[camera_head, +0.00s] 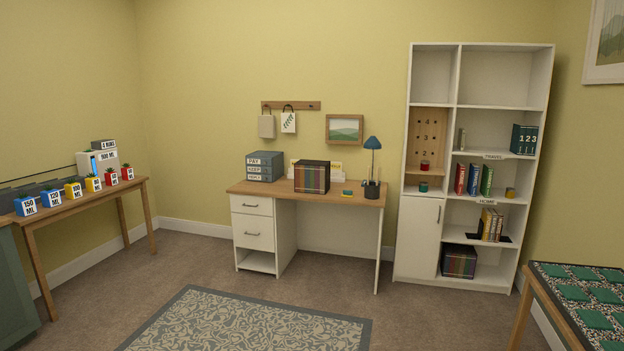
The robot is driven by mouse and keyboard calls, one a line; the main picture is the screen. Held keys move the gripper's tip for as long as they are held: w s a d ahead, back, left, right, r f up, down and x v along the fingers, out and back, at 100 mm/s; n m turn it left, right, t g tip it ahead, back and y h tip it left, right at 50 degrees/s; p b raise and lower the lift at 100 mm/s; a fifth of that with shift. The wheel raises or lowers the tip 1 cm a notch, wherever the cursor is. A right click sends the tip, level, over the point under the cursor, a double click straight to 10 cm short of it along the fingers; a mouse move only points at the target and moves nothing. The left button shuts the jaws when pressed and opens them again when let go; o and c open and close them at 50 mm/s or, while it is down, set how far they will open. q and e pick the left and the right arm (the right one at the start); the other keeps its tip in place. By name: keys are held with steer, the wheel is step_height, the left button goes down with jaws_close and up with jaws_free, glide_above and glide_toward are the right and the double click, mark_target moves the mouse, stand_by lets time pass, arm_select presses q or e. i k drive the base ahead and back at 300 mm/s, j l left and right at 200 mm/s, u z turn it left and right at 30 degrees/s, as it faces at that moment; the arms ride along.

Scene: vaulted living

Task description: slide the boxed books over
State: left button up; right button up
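One set of boxed books (312,178), a dark box with a row of coloured spines facing me, stands upright on the wooden desk top (262,189), near its middle. A second, similar set of boxed books (458,261) stands on the bottom shelf of the white bookcase (408,237), toward the left of that shelf. Neither of my grippers is in view, and nothing is seen touching either box.
Desk items include a grey labelled drawer unit (265,166), a blue lamp (373,157) and a small yellow-green block (347,193). A patterned rug (248,325) lies in front. A side table (93,202) stands left; a table with green squares (588,296) stands right.

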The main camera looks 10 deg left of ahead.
mark_target(311, 177)
steer(key=i+j, duration=0.1)
steer(key=i, duration=1.35)
steer(key=i+j, duration=0.1)
steer(key=i, duration=2.85)
